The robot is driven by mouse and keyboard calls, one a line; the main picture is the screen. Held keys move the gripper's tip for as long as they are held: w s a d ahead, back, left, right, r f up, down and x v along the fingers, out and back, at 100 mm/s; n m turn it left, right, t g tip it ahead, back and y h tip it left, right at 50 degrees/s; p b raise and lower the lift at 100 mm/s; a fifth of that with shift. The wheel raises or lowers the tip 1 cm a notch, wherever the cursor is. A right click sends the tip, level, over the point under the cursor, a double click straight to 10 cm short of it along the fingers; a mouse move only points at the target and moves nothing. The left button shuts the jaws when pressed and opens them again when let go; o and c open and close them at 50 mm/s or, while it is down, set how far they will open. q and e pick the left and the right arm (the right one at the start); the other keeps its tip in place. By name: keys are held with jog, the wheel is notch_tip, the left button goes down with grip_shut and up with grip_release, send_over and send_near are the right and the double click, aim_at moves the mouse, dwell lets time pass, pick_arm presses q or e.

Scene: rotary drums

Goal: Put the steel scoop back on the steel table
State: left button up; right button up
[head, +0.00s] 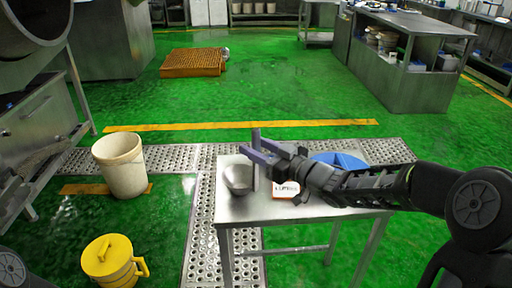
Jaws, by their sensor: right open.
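The steel scoop (237,181) shows as a round, shiny bowl at the left end of the steel table (243,210). It appears to rest on the tabletop; its handle is not clearly visible. My right gripper (256,152) is open, just right of and slightly above the bowl. An upright grey bar beside the bowl overlaps the purplish fingers, and I cannot tell whether it is a finger or the scoop's handle. Contact between gripper and scoop is unclear. My right arm covers much of the table's right part. My left gripper is out of view.
A blue container (343,160) stands behind my right arm, and a white label (286,190) is in front of it. A white bucket (121,165) and a yellow can (110,262) stand on the floor at left. Green floor (270,90) beyond the table is mostly clear.

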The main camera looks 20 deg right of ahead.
jog(key=shift+r, duration=0.1)
jog(key=shift+s+d, duration=0.1)
jog(key=p+v, duration=0.1)
jog(key=v, duration=1)
jog(key=shift+s+d, duration=0.2)
jog(key=shift+s, duration=0.2)
